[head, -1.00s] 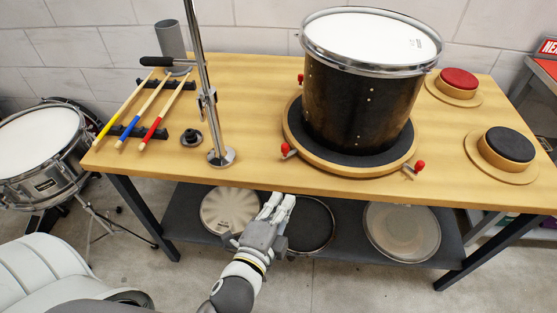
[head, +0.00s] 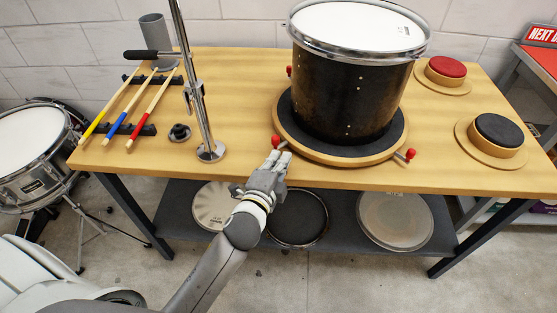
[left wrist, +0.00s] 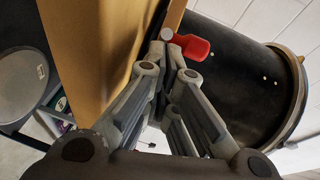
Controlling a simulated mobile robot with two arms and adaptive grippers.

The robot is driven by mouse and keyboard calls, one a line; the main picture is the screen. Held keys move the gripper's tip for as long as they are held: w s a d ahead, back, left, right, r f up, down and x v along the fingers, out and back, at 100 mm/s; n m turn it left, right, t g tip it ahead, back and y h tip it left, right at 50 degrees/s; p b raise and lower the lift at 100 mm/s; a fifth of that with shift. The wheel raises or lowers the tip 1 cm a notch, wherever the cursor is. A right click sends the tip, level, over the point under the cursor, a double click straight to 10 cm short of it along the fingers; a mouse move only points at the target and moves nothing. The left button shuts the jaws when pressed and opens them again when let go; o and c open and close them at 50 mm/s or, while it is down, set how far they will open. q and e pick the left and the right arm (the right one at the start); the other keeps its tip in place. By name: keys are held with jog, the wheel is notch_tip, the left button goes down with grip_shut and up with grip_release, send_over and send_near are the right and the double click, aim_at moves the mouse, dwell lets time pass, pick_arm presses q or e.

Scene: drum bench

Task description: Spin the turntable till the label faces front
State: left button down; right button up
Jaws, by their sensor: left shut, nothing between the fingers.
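A black drum (head: 345,95) with a chrome rim and white head stands upright on a round wooden turntable (head: 340,158) with a dark top. Red-knobbed pegs stick out from the turntable's edge; one red knob (head: 276,141) is at its front left, another (head: 410,154) at its front right. No label shows on the visible side of the drum. My left gripper (head: 277,156) is shut and empty at the bench's front edge, its tips just below the front-left knob. In the left wrist view the red knob (left wrist: 190,46) is right at the fingertips; contact is unclear. My right gripper is not seen.
A metal stand (head: 211,152) and drumsticks (head: 128,115) are on the left of the bench (head: 235,120). A red pad (head: 446,68) and a black pad (head: 499,131) are at the right. Drumheads lie on the shelf below. A snare drum (head: 32,145) stands at far left.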

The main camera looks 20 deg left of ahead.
pick_arm(q)
jog(key=shift+w+a, duration=0.15)
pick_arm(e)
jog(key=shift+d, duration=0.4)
pick_arm(q)
jog(key=a, duration=0.1)
jog(key=w+a+p, duration=0.1)
jog(key=shift+w+a+r+p, duration=0.1)
jog(key=shift+w+a+p, duration=0.1)
jog(key=shift+a+p, duration=0.15)
jog(key=shift+a, duration=0.2)
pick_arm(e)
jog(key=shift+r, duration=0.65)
pick_arm(q)
jog(key=shift+d, duration=0.1)
